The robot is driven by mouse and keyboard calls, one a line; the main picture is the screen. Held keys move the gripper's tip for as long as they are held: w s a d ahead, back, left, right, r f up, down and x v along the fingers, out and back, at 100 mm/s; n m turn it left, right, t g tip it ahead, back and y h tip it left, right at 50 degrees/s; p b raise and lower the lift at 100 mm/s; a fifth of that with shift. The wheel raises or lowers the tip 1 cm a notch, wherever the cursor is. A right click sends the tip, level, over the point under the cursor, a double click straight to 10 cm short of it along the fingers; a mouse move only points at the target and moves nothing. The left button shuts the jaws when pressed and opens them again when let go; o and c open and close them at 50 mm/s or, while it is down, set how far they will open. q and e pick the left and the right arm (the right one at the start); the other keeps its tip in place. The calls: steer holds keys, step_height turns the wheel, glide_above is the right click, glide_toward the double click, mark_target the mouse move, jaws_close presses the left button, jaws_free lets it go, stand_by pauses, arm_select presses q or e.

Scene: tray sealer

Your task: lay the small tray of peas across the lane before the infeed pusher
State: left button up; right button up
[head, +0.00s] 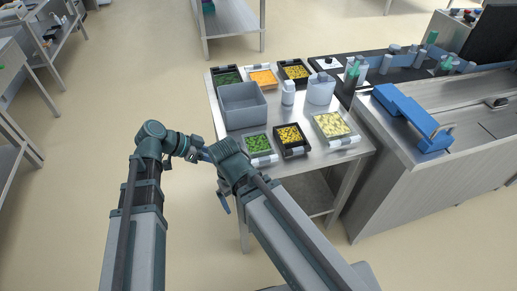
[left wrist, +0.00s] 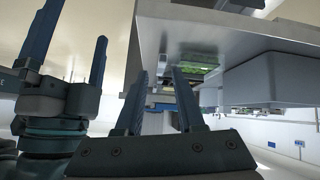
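A darker green tray (head: 226,76) stands at the far left corner. My left gripper (head: 202,155) is left of the table's near edge, apart from the trays. In the left wrist view, which looks upside down, its fingers (left wrist: 161,80) are spread and empty, with a green-filled tray (left wrist: 197,68) beyond. My right gripper (head: 223,202) points down before the table; its fingers (left wrist: 72,50) are apart and empty. The blue infeed pusher (head: 412,117) sits on the machine's steel lane (head: 470,135).
A grey bin (head: 241,106) stands behind the peas. Trays of yellow pieces (head: 290,135) and pale pieces (head: 331,125) lie to their right. White bottle (head: 288,93) and jug (head: 321,89) stand at mid-table. Floor left of the table is clear.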

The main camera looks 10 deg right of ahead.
arm_select(q)
step_height(320, 180, up, 2)
steer(key=d+m+h, duration=0.2)
steer(key=b, duration=0.5)
glide_toward(263, 159)
steer(key=x, duration=0.3)
steer(key=shift+r, duration=0.15)
steer(key=shift+d+f, duration=0.2)
steer(key=shift+d, duration=0.3)
steer(key=b+x, duration=0.1)
steer(key=x, duration=0.1)
steer(key=b+x, duration=0.2)
steer(key=shift+w+d+f, duration=0.1)
steer(key=shift+w+f, duration=0.05)
steer(key=shift+f, duration=0.4)
steer(key=shift+d+f, duration=0.1)
steer(key=shift+d, duration=0.15)
jaws_close()
